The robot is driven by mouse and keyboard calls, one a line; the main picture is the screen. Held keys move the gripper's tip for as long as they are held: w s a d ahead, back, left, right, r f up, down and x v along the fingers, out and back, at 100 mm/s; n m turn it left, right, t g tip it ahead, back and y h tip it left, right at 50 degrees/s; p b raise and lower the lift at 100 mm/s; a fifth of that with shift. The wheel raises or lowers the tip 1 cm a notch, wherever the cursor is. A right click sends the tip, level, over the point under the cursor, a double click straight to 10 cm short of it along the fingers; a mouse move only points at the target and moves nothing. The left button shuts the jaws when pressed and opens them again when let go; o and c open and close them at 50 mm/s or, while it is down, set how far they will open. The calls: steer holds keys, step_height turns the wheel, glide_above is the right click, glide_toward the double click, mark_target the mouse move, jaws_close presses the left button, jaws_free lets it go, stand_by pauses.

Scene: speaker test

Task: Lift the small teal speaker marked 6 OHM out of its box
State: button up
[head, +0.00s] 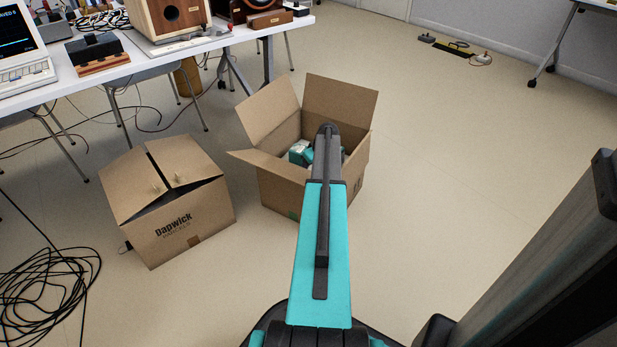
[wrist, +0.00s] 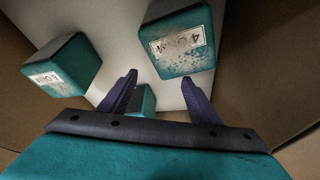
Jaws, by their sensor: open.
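My gripper (wrist: 159,82) is open, its two dark fingers pointing down into an open cardboard box (head: 281,187). In the wrist view, a teal speaker (wrist: 180,55) with a worn white label, apparently 4 OHM, lies beyond the right finger. Another teal speaker (wrist: 68,70) with a dark side lies at the left; its label's number is too small to read surely. A third teal piece (wrist: 147,98) shows between the fingers, mostly hidden by my gripper, with no label visible. I cannot tell which one is marked 6 OHM. The head view shows something teal (head: 299,155) inside the box.
The box's flaps (head: 340,100) stand open around my arm. Black cable (head: 45,290) lies coiled at the lower left. A white table (head: 110,75) with equipment stands behind.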

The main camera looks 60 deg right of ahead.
steer(key=o, duration=0.4)
steer(key=shift+r, duration=0.2)
steer(key=shift+a+p+v, duration=0.15)
steer(key=shift+p+v, duration=1.3)
steer(key=shift+v, duration=1.95)
steer(key=shift+a+p+v, duration=0.15)
steer(key=shift+p+v, duration=1.25)
steer(key=shift+v, duration=1.95)
